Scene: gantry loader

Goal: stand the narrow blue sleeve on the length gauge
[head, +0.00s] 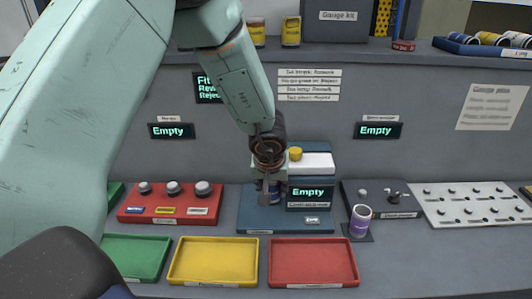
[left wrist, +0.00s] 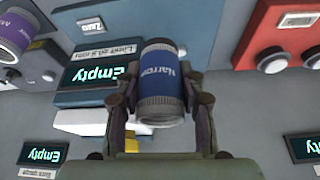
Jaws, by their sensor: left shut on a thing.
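The narrow blue sleeve (left wrist: 161,72), marked "Narrow", sits between the two fingers of my left gripper (left wrist: 162,108), which is shut on it. In the head view the sleeve (head: 275,191) shows small and partly covered by my left gripper (head: 268,187). The length gauge (head: 262,221) is a blue unit with a white block and a display (head: 310,192) reading "Empty". The sleeve is in front of the gauge's body, over its blue base; I cannot tell whether it touches. My right gripper is not in view.
Green (head: 143,279), yellow (head: 171,279) and red (head: 352,281) trays line the front. A red panel with knobs (head: 127,214) stands left of the gauge. A purple-and-white sleeve (head: 360,221) stands to its right, near a white pegged board (head: 470,218).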

